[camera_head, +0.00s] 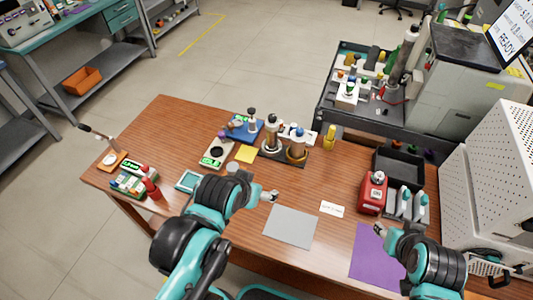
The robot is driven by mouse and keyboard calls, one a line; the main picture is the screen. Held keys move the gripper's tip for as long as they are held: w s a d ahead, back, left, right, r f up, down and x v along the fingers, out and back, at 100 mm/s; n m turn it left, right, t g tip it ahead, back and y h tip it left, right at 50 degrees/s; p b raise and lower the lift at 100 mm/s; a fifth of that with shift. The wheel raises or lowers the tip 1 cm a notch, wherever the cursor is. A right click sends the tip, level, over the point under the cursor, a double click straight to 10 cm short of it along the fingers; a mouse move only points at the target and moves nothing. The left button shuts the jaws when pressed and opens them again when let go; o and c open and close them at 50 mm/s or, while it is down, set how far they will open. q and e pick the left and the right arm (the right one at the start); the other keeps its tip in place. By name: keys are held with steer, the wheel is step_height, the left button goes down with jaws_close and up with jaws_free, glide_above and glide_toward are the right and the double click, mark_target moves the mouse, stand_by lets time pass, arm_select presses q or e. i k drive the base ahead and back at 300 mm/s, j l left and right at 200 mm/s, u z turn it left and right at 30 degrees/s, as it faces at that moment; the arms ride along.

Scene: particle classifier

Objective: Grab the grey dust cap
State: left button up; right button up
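A small grey round piece (232,168) shows on the wooden table just beyond my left arm, which partly hides it; it may be the grey dust cap, but it is too small to be sure. My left gripper (272,196) is over the table, to the right of and nearer than that piece, just beyond the grey mat's far left corner. My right gripper (379,229) is over the far edge of the purple mat. Both grippers are too small in the picture to tell whether their fingers are open or shut. No held object is visible.
The grey mat (291,227) is bare. The purple mat (375,262) lies right, below a red device (372,191) and white-and-grey bottles (405,204). A black stand with cylinders (283,158), a scale (215,153) and a yellow pad (245,154) stand farther back. A white perforated cabinet (490,185) bounds the right.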

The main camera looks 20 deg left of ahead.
mark_target(232, 168)
steer(key=j, duration=1.25)
